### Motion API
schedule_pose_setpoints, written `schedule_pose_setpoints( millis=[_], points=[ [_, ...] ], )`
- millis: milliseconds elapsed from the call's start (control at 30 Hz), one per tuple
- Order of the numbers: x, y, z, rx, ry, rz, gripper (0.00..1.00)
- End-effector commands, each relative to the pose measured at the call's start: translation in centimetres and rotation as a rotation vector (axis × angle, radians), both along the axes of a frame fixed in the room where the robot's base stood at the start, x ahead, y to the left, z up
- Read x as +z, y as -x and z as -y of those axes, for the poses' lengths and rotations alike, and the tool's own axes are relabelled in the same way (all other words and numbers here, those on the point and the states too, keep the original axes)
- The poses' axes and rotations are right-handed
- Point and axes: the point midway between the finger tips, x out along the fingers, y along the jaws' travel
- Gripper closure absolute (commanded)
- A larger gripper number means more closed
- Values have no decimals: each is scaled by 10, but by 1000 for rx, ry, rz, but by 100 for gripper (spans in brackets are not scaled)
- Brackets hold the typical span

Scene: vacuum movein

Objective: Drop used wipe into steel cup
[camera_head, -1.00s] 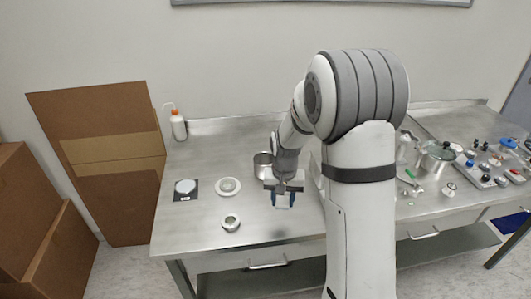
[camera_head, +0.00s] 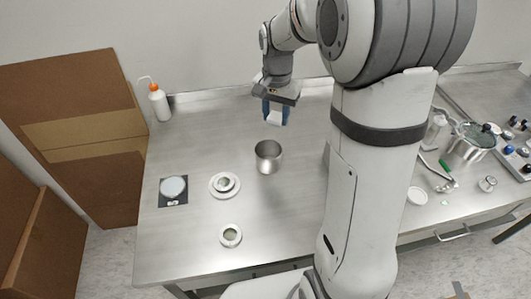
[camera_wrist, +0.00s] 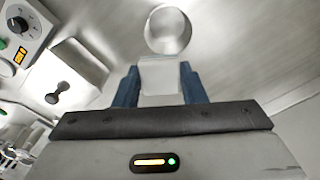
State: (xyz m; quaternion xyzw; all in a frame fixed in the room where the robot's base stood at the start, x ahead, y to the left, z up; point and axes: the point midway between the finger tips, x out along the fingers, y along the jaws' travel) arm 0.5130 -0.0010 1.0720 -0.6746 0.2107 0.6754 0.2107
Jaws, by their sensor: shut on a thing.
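The steel cup (camera_head: 268,158) stands upright and open on the steel table, left of my arm. My gripper (camera_head: 275,118) is above the table, behind the cup in the head view, with blue fingers pointing down. It is shut on the white used wipe (camera_head: 274,119), which hangs between the fingertips. In the wrist view the wipe (camera_wrist: 160,78) shows as a pale square between the blue fingers.
A white ring-shaped dish (camera_head: 224,186), a small metal ring piece (camera_head: 230,235) and a dark scale-like pad (camera_head: 173,190) lie left of the cup. A wash bottle (camera_head: 159,103) stands at the back left. A pot (camera_head: 470,146) and several small items crowd the right.

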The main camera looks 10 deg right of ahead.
Motion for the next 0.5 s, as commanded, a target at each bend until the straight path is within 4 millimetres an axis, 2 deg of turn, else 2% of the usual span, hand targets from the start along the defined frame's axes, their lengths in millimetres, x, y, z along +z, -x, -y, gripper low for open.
schedule_pose_setpoints(
  millis=[300, 500],
  points=[
    [-39, 0, -4, 10, 0, -2, 88],
    [-55, 0, -5, 14, 0, 0, 88]
  ],
)
